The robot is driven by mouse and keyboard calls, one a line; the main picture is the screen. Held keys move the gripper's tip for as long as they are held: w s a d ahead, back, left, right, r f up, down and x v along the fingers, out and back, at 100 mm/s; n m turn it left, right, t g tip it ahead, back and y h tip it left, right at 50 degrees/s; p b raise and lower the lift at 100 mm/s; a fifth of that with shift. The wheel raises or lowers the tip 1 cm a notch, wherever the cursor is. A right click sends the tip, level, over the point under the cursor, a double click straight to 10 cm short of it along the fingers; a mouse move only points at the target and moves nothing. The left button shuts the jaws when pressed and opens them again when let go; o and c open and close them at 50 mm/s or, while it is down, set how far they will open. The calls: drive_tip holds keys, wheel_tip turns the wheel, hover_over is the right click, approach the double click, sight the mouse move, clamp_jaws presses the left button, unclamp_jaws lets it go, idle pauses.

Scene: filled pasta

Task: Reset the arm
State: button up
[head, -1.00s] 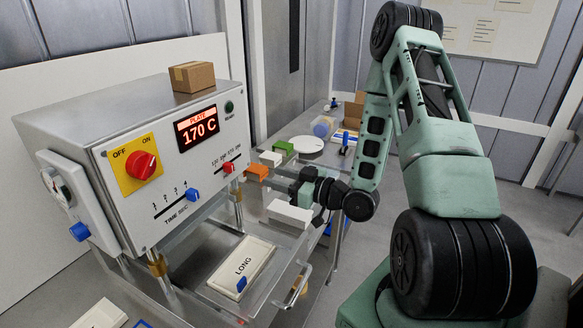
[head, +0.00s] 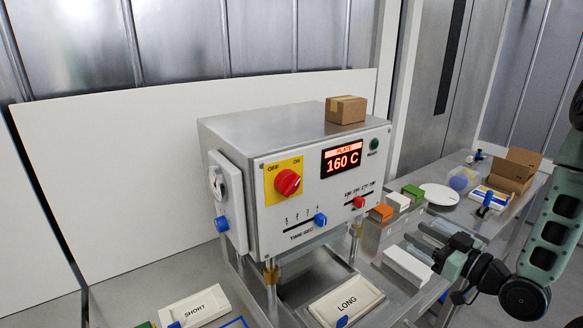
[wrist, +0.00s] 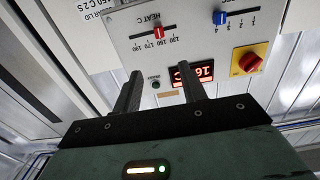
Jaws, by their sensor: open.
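My gripper (head: 428,242) is open and empty. In the head view its fingers point left, in front of the control panel's right side and above a white block (head: 408,267). In the wrist view the two parted fingers (wrist: 159,80) have nothing between them, and the panel appears upside down behind them. The steel press machine (head: 300,185) shows a plate reading of 160 C on its display (head: 342,158). Its red slider (head: 359,202), blue slider (head: 320,219) and red OFF/ON knob (head: 287,182) are apart from the gripper.
A cardboard box (head: 346,110) sits on the machine. Trays labelled LONG (head: 345,303) and SHORT (head: 194,308) lie in front. Orange (head: 381,212), white and green (head: 412,191) blocks, a white disc (head: 440,194) and an open carton (head: 513,170) stand on the bench at right.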

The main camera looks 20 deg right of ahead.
drive_tip(key=w+a+f+n+g+h+b, duration=0.1)
drive_tip(key=w+a+f+n+g+b, duration=0.1)
drive_tip(key=a+f+g+b, duration=0.45)
drive_tip(key=w+a+f+n+g+h+b, duration=0.1)
drive_tip(key=a+f+n+g+b, duration=0.15)
drive_tip(key=a, duration=0.65)
drive_tip(key=s+a+g+h+b, duration=0.1)
drive_tip(key=s+a+g+b, duration=0.2)
drive_tip(key=s, duration=0.9)
drive_tip(key=s+a+g+h+b, duration=0.2)
drive_tip(key=s+a+g+b, duration=0.2)
drive_tip(key=s+a, duration=0.5)
drive_tip(key=s+g, duration=0.1)
drive_tip(key=s, duration=0.1)
drive_tip(key=shift+s+a+m+h, duration=0.3)
drive_tip(key=shift+s+a+m, duration=0.05)
drive_tip(key=shift+r, duration=0.1)
